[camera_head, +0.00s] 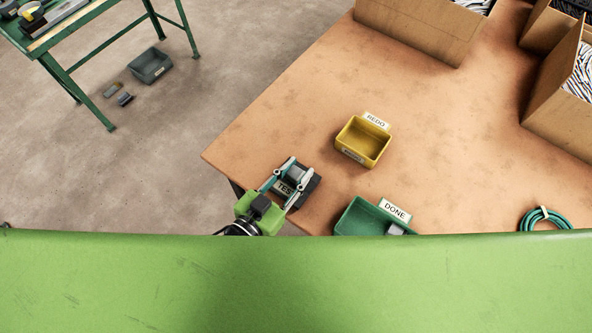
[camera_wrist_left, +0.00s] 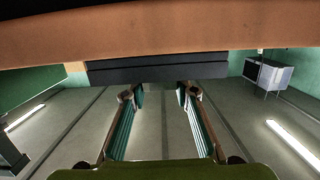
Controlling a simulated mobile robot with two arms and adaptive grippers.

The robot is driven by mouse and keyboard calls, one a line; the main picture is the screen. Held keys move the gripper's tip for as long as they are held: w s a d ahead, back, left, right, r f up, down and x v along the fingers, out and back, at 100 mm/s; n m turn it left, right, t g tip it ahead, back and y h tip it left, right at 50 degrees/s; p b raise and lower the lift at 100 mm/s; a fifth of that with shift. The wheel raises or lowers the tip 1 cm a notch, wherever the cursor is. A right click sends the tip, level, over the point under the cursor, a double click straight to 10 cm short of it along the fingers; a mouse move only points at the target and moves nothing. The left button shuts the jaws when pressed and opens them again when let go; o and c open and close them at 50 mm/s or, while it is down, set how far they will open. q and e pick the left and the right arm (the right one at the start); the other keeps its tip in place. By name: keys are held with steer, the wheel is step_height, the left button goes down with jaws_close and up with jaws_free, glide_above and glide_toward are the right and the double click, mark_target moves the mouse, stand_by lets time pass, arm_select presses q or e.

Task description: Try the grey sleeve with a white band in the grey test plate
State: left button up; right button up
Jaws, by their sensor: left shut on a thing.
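The test plate (camera_head: 311,188) is a dark grey block with a TEST label, at the near left edge of the bench. My left gripper (camera_head: 299,171) is over it, its two fingers on either side of a small grey piece (camera_head: 296,174), which I take to be the sleeve, and shut on it. No white band can be made out, and I cannot tell whether the piece sits in the plate or just above it. In the left wrist view a dark block (camera_wrist_left: 155,70) lies along the bench edge beyond the fingers; the sleeve cannot be made out there. My right gripper is out of view.
A yellow REDO bin (camera_head: 350,153) stands empty to the right. A green DONE bin (camera_head: 352,218) holds a grey piece (camera_head: 395,229), partly hidden by my green body. Cardboard boxes (camera_head: 420,28) stand behind; a green coil (camera_head: 545,219) lies right. The bench middle is clear.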

mark_target(292, 178)
arm_select(q)
steer(key=shift+r, duration=0.1)
steer(key=shift+f, duration=0.2)
stand_by(0.4)
steer(key=o, duration=1.1)
steer(key=shift+a, duration=0.1)
steer(key=shift+p+v, duration=1.55)
steer(key=shift+v, duration=1.9)
